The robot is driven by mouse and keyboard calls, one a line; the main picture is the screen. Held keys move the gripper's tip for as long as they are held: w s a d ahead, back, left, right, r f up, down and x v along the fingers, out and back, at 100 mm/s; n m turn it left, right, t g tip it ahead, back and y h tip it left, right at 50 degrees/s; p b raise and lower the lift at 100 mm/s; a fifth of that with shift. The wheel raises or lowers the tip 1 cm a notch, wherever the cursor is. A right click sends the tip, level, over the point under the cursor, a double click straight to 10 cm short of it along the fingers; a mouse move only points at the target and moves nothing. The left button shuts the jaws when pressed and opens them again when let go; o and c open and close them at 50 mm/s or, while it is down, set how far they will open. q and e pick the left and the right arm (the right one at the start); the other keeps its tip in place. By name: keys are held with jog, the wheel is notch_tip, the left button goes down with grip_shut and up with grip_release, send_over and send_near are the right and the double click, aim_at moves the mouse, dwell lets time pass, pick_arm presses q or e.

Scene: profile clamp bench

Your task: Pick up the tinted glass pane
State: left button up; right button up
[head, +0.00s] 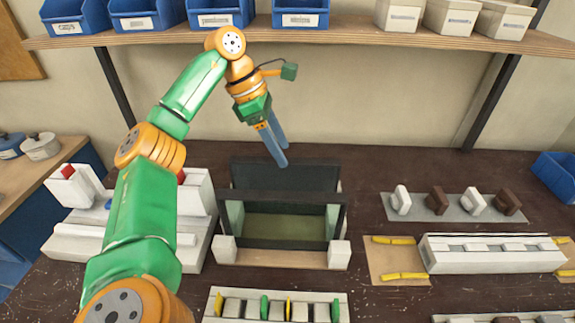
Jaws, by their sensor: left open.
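My left gripper (284,156) hangs down at the upper middle, with two blue-grey fingers pointing down to the right. It is open, with nothing seen between its fingers. In the picture its fingertips lie just above and in front of a dark upright panel (310,176) at the back of a fixture. A black frame (340,217) stands in front of that panel, with an olive-green area (285,228) showing through it. I cannot tell for sure which of these is the tinted glass pane. My right gripper is not in view.
A shelf (360,36) with blue bins (220,12) and pale boxes (451,17) runs above. White blocks (199,193) stand left of the fixture. A slotted rack (275,306) lies in front. Clamps (437,200) and a pale profile (490,254) lie to the right.

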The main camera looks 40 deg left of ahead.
aim_at(290, 177)
pick_arm(q)
jog(key=shift+w+a+f+b, duration=0.1)
jog(key=shift+a+f+b, duration=0.25)
jog(key=shift+f, duration=0.4)
jog(key=shift+a+f+b, duration=0.1)
jog(key=shift+f+b, duration=0.25)
jog(key=shift+b, duration=0.1)
jog(key=shift+f, duration=0.2)
jog(key=x, duration=0.6)
jog(key=shift+d+f+b, duration=0.25)
jog(key=shift+d+b, duration=0.05)
jog(key=shift+d, duration=0.15)
jog(key=shift+r, duration=0.1)
grip_shut()
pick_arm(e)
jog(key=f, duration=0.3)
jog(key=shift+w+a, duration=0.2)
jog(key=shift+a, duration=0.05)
